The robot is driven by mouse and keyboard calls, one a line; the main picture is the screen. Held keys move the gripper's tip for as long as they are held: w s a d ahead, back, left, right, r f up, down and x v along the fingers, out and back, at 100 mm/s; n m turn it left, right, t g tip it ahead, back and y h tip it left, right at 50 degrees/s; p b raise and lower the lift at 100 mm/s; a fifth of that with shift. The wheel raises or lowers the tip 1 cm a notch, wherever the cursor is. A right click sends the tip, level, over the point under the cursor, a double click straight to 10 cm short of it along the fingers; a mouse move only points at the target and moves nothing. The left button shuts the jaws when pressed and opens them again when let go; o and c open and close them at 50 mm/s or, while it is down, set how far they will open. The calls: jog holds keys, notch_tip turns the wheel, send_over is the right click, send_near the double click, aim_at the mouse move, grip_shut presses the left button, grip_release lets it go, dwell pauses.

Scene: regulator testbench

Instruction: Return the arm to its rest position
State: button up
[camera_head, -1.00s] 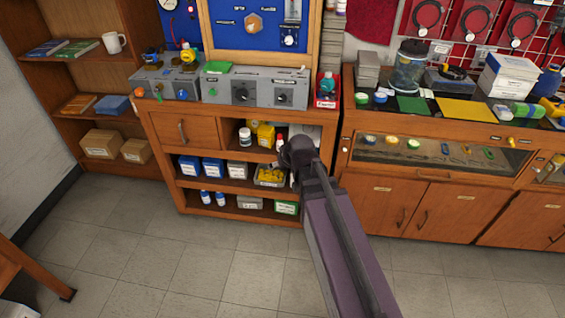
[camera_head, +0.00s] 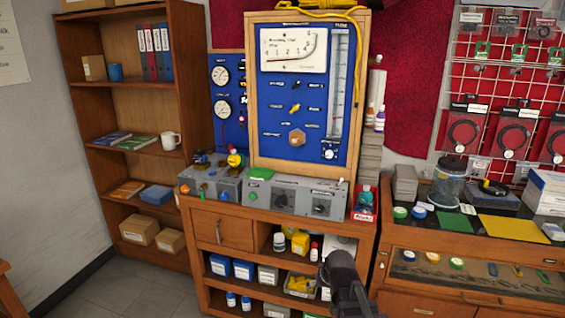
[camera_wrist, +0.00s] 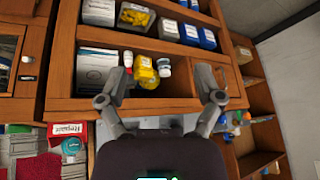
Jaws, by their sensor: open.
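My arm (camera_head: 345,285) rises from the bottom of the head view in front of the wooden bench's lower shelves. My gripper (camera_wrist: 160,88) shows in the wrist view with its two fingers spread wide apart and nothing between them held. In the head view the gripper's fingertips cannot be made out.
The regulator test panel (camera_head: 305,95) stands on the bench (camera_head: 222,228) above grey control boxes (camera_head: 295,197). A bookshelf (camera_head: 95,125) is at the left. A display counter (camera_head: 470,272) with a glass jar (camera_head: 447,183) is at the right. Bare floor (camera_head: 110,290) shows at lower left.

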jog(key=s+d+r+m+g+h+p, duration=0.1)
jog(key=s+d+r+g+p, duration=0.1)
jog(key=s, duration=0.4)
jog(key=s+d+r+m+g+h+p, duration=0.1)
jog(key=s+d+r+g+p, duration=0.1)
jog(key=s, duration=0.3)
jog(key=shift+s+d+g+p, duration=0.3)
jog(key=shift+g+p, duration=0.2)
jog(key=shift+p, duration=0.3)
